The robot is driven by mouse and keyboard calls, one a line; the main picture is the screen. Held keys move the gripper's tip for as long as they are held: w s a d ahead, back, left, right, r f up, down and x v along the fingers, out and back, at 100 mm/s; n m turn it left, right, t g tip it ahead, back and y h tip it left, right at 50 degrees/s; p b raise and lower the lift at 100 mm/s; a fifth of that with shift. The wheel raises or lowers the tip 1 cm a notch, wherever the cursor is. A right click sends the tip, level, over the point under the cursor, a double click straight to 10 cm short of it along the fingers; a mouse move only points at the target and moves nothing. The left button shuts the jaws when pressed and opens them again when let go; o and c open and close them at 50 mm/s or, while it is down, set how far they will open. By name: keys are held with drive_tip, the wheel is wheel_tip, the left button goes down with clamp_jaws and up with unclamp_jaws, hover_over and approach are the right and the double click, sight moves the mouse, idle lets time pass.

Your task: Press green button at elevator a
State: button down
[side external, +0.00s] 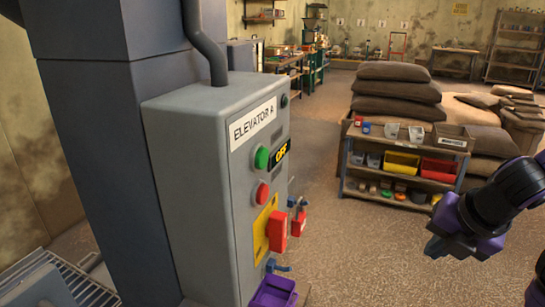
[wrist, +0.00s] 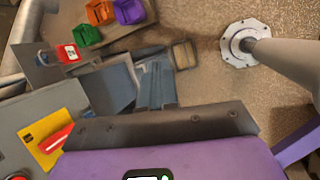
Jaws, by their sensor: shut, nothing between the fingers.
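The grey control box labelled Elevator A (side external: 206,185) stands at the left in the side view, fixed to a dark column. My gripper (side external: 434,250) is at the right, shut and empty, well apart from the button. In the wrist view, the box's yellow label (wrist: 44,140) and red handle (wrist: 54,137) show at the left; the green button is not visible there.
A red switch box (side external: 277,231) and a purple bin (side external: 273,291) sit low beside the panel. A shelf cart with bins (side external: 400,187) and stacked sacks (side external: 395,92) stand behind. Open floor lies between the panel and my gripper.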

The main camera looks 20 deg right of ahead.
sight(263, 158)
drive_tip(key=w+a+r+n+t+y, duration=0.1)
drive_tip(key=w+a+r+n+t, duration=0.1)
drive_tip(key=a+r+n+t, duration=0.7)
drive_tip(key=a+r+n, duration=0.7)
drive_tip(key=a+n, duration=0.1)
drive_tip(key=shift+a+t+y, duration=0.3)
drive_tip(key=shift+y, duration=0.1)
drive_tip(key=w+a, duration=0.6)
drive_tip(key=shift+w+a, duration=0.2)
idle(1.9)
drive_tip(key=shift+w+a, duration=0.2)
